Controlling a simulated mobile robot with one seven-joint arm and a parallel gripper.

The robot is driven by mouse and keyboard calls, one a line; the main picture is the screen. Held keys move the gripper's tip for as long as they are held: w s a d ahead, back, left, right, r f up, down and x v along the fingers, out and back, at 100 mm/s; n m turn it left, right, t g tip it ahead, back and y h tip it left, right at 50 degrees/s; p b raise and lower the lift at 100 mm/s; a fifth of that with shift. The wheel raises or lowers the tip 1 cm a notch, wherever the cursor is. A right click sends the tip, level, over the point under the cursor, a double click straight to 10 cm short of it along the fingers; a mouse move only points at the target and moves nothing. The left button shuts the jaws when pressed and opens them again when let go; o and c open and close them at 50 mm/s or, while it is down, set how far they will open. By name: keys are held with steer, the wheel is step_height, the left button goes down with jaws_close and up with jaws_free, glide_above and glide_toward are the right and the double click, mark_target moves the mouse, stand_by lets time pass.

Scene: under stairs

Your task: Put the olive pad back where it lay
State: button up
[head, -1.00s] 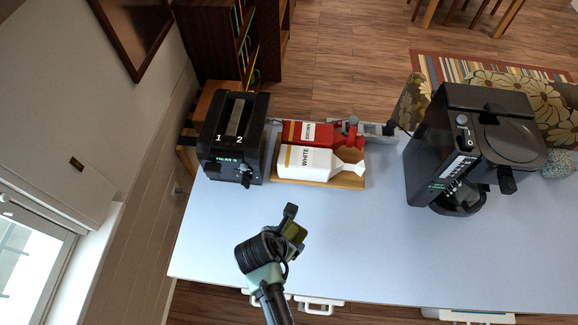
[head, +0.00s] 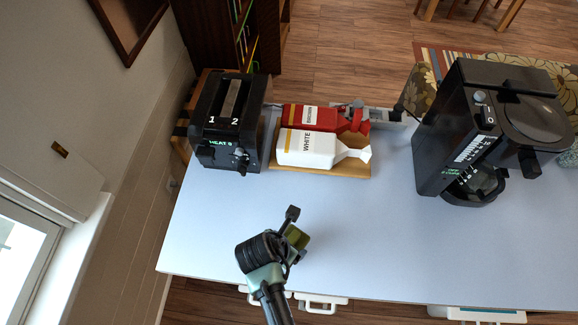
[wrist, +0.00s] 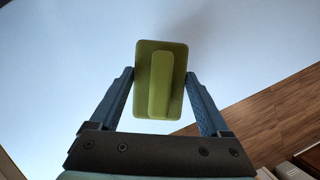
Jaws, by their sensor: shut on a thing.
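The olive pad (wrist: 174,80) is a small rounded rectangle with a raised bar along its middle. My gripper (wrist: 160,76) is shut on it, one finger against each long side, in the wrist view. In the head view, my gripper (head: 293,230) is over the front left part of the pale blue table (head: 370,225), and the olive pad (head: 298,238) shows partly behind it. How high the pad is above the table is hard to tell.
A black toaster (head: 225,125) stands at the back left. A black coffee maker (head: 480,130) stands on the right. The table's middle is clear.

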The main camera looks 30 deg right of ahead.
mark_target(295, 235)
steer(key=shift+f+b, duration=0.55)
steer(key=shift+f, duration=0.4)
steer(key=o, duration=1)
step_height(295, 235, up, 9)
steer(key=p, duration=1)
